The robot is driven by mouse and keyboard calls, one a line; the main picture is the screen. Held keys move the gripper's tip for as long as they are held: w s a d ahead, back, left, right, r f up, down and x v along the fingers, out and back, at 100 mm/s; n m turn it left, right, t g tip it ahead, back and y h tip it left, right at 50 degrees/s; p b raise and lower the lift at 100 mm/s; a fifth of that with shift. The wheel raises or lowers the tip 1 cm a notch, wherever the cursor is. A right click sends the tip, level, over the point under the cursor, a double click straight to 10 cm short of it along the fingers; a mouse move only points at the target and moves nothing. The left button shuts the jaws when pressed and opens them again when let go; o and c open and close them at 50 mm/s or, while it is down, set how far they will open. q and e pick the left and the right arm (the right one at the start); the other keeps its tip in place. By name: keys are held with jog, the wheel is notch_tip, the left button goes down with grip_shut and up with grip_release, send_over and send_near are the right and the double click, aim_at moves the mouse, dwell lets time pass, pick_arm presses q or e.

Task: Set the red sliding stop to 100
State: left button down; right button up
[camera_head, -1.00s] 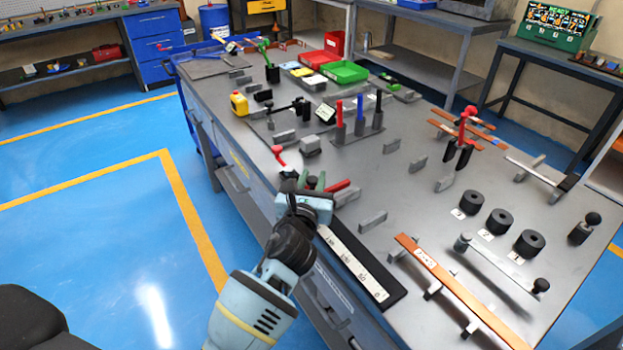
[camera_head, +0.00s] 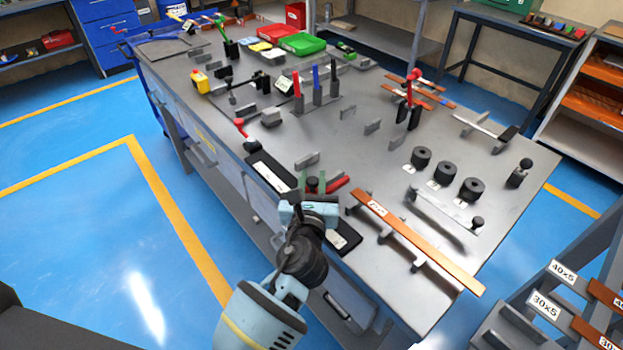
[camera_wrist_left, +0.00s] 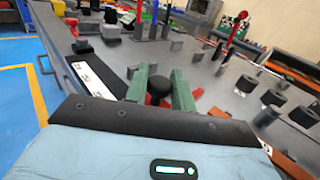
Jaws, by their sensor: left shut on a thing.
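The red sliding stop (camera_head: 338,184) sits on the long dark rail along the bench's near edge. A white scale strip (camera_head: 268,176) lies on this rail and also shows in the left wrist view (camera_wrist_left: 92,78); its figures are too small to read surely. My left gripper (camera_head: 315,184) is over the middle of the rail, its green fingers shut on the stop's black knob (camera_wrist_left: 160,87). Red of the stop shows just right of the fingers in the wrist view (camera_wrist_left: 196,95). The gripper body hides the middle of the scale. My right gripper is not in view.
A copper bar (camera_head: 415,240) lies on supports right of the rail. Three black cylinders (camera_head: 444,174) stand behind it. A red-handled lever (camera_head: 240,128) is beyond the rail's far end. Upright red and blue handles (camera_head: 316,80) stand farther back.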

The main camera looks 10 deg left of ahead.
pick_arm(q)
jog(key=c, duration=1.5)
grip_release()
jog(key=shift+a, duration=0.1)
jog(key=shift+o, duration=1.2)
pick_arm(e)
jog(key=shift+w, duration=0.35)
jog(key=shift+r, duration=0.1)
pick_arm(q)
jog(key=s+d, duration=0.1)
jog(key=s, duration=0.6)
jog(key=shift+s, duration=0.35)
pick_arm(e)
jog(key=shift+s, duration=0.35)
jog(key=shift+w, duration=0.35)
